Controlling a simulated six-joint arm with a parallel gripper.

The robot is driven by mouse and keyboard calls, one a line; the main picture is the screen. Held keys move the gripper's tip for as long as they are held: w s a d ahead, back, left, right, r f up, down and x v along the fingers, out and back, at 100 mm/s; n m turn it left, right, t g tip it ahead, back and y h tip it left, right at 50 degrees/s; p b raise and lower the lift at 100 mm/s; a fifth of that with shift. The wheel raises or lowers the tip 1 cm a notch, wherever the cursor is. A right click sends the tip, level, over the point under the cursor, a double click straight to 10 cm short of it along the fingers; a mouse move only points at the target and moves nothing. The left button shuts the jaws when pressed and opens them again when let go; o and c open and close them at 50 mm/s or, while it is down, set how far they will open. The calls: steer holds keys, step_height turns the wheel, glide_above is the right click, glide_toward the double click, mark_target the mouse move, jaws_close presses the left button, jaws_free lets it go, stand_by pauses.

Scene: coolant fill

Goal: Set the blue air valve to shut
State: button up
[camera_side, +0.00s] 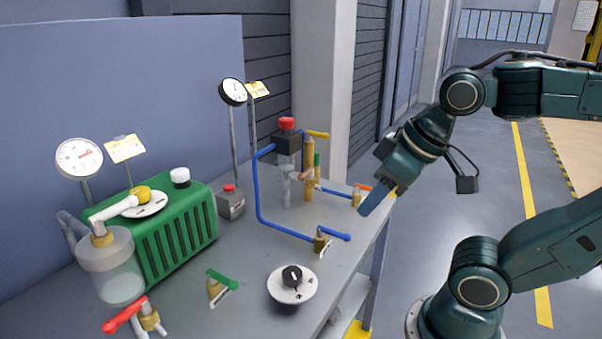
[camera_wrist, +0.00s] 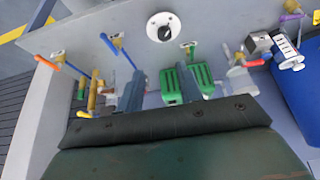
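The blue air valve (camera_side: 333,234) has a blue lever on a brass body near the bench's front edge, at the end of a blue pipe (camera_side: 259,190). Its lever points right in the side view, roughly along the line of the pipe's last run. The blue lever also shows in the wrist view (camera_wrist: 108,43), left of the fingers. My gripper (camera_side: 372,203) hangs in the air near the bench's right end, to the right of the valve and apart from it. In the wrist view its two fingers (camera_wrist: 168,88) stand wide apart with nothing held between them.
An orange-lever valve (camera_side: 362,190) is close to my gripper. A round black-knobbed dial (camera_side: 292,282), a green-lever valve (camera_side: 220,284) and a red-lever valve (camera_side: 127,314) sit along the front. A green ribbed box (camera_side: 178,235) and gauges stand behind.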

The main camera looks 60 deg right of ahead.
steer(key=shift+w, duration=0.15)
jaws_close()
steer(key=w+d+f+m+g, duration=0.2)
steer(key=w+d+m+g, duration=0.2)
steer(key=w+d+m, duration=0.65)
steer(key=w+d+f+m+y, duration=0.1)
steer(key=d+f+m, duration=0.2)
steer(key=d+f, duration=0.2)
steer(key=w+d+f+m+g+y, duration=0.1)
steer(key=d+f+m, duration=0.3)
steer(key=d, duration=0.7)
steer(key=shift+d+f+g+y, duration=0.2)
steer(key=shift+f+g+y, duration=0.15)
steer(key=shift+y, duration=0.35)
